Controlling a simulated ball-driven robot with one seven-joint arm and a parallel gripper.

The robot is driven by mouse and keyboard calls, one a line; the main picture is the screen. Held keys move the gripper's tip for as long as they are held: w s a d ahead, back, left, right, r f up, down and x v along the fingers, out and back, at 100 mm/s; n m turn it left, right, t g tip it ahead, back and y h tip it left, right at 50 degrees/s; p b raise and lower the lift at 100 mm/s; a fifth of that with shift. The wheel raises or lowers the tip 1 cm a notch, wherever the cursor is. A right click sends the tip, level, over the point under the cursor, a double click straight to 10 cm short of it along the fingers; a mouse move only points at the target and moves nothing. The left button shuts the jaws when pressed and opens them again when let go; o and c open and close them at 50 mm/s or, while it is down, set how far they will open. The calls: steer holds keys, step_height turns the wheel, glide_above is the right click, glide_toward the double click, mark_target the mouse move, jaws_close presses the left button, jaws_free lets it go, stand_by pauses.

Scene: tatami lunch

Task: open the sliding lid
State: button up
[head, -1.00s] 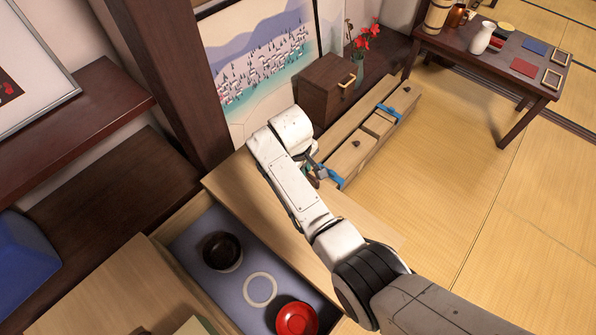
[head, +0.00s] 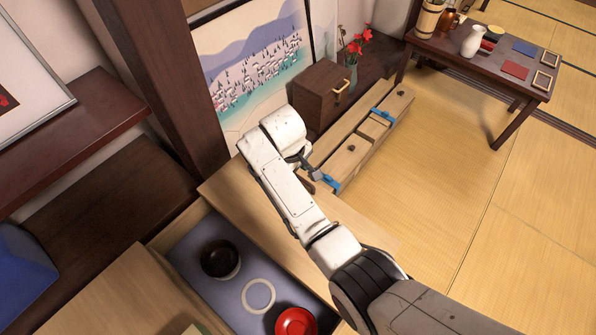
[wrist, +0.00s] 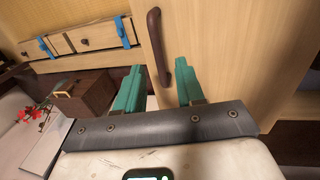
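The sliding lid (head: 231,193) appears to be the plain light-wood panel beside the blue-lined recess (head: 198,281). The recess is uncovered; a black bowl (head: 219,257), a pale ring (head: 258,296) and a red bowl (head: 296,322) lie in it. In the wrist view, a dark brown bar handle (wrist: 158,46) stands on a light-wood panel (wrist: 215,50). My gripper (wrist: 160,78) is open there, its green fingers apart on either side of the handle's lower end. I cannot tell how deep the handle sits between them. In the head view, my arm hides the handle and fingertips.
Beyond my arm is a low drawer unit (head: 349,158) with blue clips. A dark box (head: 322,97) and red flowers (head: 353,43) stand behind it. A dark low table (head: 500,95) with tableware is at the upper right. Tatami floor (head: 450,180) is clear on the right.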

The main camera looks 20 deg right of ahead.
step_height(320, 180, up, 8)
steer(key=a+p, duration=0.1)
steer(key=shift+s+a, duration=0.15)
steer(key=shift+s, duration=0.25)
steer(key=s+d+f+m+y+p, duration=0.1)
steer(key=s+d+f+m+p, duration=0.1)
steer(key=s+d, duration=0.5)
steer(key=s+d+f+m+p, duration=0.1)
steer(key=s+d+m+p, duration=0.15)
steer(key=s, duration=0.75)
steer(key=s+d+r+m+p, duration=0.1)
steer(key=s+d+r, duration=0.1)
steer(key=s, duration=0.7)
steer(key=s+d+r+m+p, duration=0.1)
steer(key=s+d+r+p, duration=0.1)
steer(key=s, duration=0.8)
steer(key=shift+d+r+m+y, duration=0.35)
steer(key=shift+d+r, duration=0.45)
steer(key=shift+d, duration=0.2)
steer(key=shift+s, duration=0.1)
